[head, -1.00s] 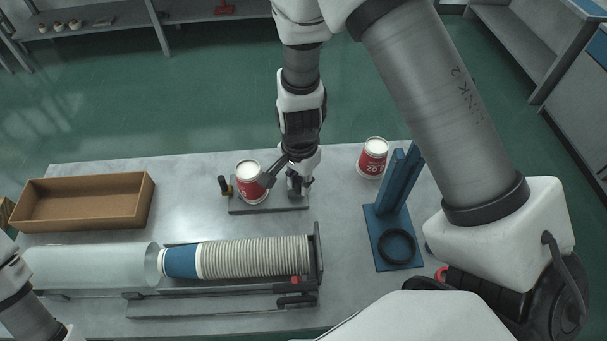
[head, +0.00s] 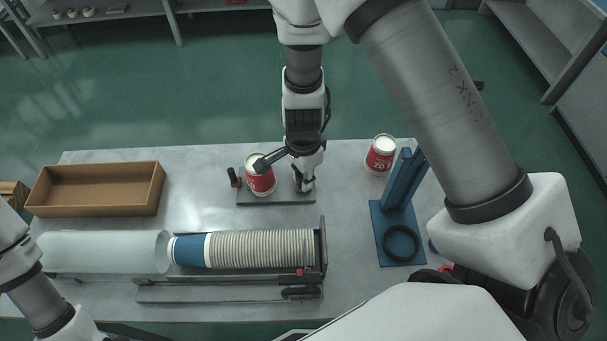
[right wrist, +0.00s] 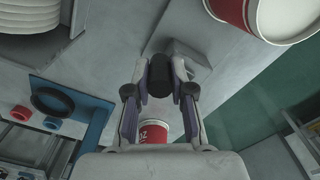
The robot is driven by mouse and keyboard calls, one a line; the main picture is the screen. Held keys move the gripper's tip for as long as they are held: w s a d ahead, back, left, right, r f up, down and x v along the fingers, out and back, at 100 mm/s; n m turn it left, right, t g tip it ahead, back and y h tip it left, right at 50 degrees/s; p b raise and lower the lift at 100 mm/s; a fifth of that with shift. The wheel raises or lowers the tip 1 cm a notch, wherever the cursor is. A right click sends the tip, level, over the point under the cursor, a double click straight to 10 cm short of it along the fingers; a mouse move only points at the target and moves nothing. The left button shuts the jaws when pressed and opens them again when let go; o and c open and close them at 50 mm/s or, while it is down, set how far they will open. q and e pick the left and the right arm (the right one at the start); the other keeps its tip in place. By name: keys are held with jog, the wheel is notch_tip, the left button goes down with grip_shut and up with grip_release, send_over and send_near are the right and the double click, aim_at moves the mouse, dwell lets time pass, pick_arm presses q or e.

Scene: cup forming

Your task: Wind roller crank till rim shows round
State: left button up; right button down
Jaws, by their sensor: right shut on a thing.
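A red-and-white paper cup (head: 260,178) sits on the roller fixture, whose grey base plate (head: 262,200) lies on the table. A small dark upright post (head: 233,178) stands at the fixture's left end. My right gripper (head: 304,184) is at the fixture's right end. In the right wrist view its fingers (right wrist: 160,85) are closed around a black crank knob (right wrist: 159,76), beside a grey block. The cup's white end and red wall (right wrist: 262,14) show at the top right there. A dark part of my wrist partly covers the cup in the head view, so its rim cannot be judged.
Another red-and-white cup (head: 381,154) stands to the right, behind a blue stand (head: 377,222) with a black ring (head: 401,243). A rack (head: 318,290) of nested cups (head: 262,249) and a clear tube (head: 105,252) fill the front. A brown tray (head: 95,211) is at left.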

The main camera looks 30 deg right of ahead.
jog(key=c, duration=1)
grip_release()
jog(key=shift+s, duration=0.15)
jog(key=shift+a, duration=0.1)
jog(key=shift+r, duration=0.1)
notch_tip(320, 180, up, 12)
jog(key=shift+f, duration=0.1)
